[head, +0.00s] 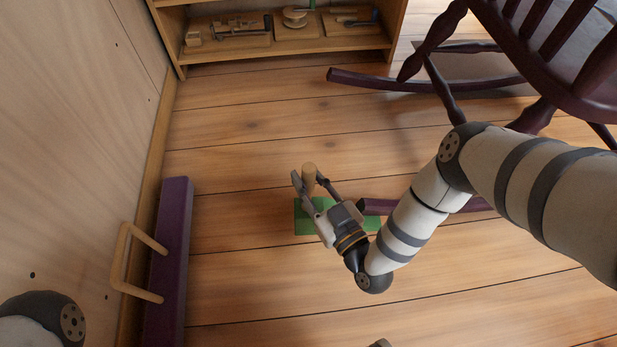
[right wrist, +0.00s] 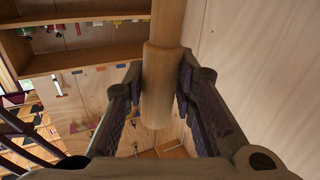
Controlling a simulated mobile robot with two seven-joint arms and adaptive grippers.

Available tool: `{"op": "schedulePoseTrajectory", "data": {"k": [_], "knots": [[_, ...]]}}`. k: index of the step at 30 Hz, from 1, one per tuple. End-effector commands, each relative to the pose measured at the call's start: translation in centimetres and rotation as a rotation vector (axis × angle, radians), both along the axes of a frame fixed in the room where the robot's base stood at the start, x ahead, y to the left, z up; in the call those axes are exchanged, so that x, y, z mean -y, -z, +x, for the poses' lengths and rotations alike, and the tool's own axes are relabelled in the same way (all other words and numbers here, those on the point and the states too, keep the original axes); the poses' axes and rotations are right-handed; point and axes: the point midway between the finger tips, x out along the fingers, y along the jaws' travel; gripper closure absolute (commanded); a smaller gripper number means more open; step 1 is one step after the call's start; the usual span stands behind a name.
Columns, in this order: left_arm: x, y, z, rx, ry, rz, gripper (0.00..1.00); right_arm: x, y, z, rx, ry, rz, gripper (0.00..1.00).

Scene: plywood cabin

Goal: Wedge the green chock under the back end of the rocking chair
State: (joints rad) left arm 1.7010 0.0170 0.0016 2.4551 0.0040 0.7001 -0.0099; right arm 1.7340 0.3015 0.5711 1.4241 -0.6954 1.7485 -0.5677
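The green chock (head: 303,224) is low at the floor in the middle of the head view, with an upright pale wooden handle (head: 309,172). My right gripper (head: 312,182) has its fingers closed on both sides of this handle. In the right wrist view the handle (right wrist: 157,95) fills the space between the finger pads. The gripper and forearm hide part of the chock. The dark purple rocking chair (head: 590,85) stands at the right. The end of its near runner (head: 374,207) is just right of the chock; whether they touch is hidden. My left gripper is out of view.
A wooden shelf (head: 290,47) with tools stands at the back. A purple block with a wooden handle (head: 172,250) lies along the left wall. The chair's far runner (head: 430,83) reaches toward the shelf. Plank floor between is clear.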

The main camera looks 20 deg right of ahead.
Motion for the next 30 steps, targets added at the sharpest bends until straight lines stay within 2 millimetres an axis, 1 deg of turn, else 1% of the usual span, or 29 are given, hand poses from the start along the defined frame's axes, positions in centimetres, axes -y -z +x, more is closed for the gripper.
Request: {"op": "schedulePoseTrajectory", "data": {"k": [1, 2, 11, 15, 17, 30], "knots": [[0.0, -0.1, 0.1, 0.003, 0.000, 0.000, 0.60, 0.2, -0.5, 0.3, 0.023, -0.015, -0.031, 1.00], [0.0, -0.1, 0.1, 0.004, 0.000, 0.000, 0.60, 0.2, -0.4, 0.3, 0.029, -0.027, -0.045, 1.00], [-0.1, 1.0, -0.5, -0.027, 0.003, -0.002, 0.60, 0.2, 2.2, 0.2, 0.022, -0.024, -0.035, 1.00], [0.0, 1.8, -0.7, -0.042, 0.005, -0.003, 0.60, 0.1, 3.9, 0.2, 0.020, -0.026, -0.034, 1.00], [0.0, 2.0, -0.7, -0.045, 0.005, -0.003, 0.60, 0.1, 4.2, 0.2, 0.021, -0.026, -0.034, 1.00], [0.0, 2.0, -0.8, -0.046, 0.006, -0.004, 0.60, -0.2, 4.3, 0.2, 0.021, -0.031, -0.028, 1.00]]}}
